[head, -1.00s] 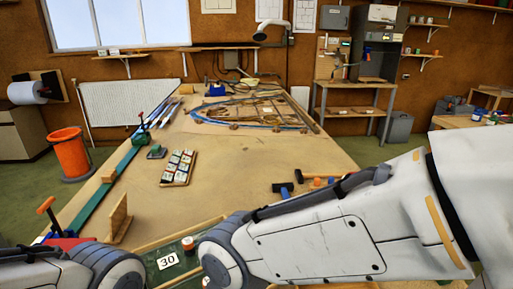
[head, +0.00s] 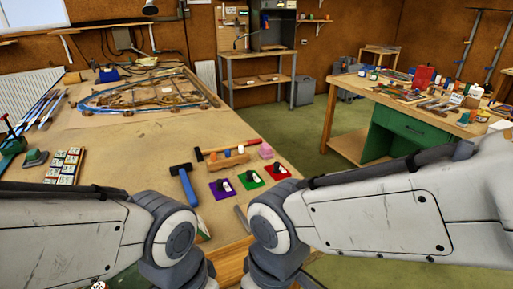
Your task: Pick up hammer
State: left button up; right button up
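My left arm reaches in from the left and my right arm from the right, both in front of the table's near edge. Both arms bend down out of the picture, so neither gripper shows. The hammer lies free on the table, beyond the arms.
A wooden rack (head: 226,159) with coloured pieces stands right of the hammer. Purple (head: 222,189), green (head: 250,179) and red (head: 277,171) squares with dark knobs lie near it, beside a pink object (head: 265,151). A leaded panel (head: 140,92) lies farther back. A green-fronted bench (head: 410,130) stands right.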

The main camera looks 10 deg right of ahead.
aim_at(200, 154)
jog(key=z, duration=1.65)
jog(key=i, duration=4.05)
jog(key=u, duration=3.25)
jog(key=i, duration=1)
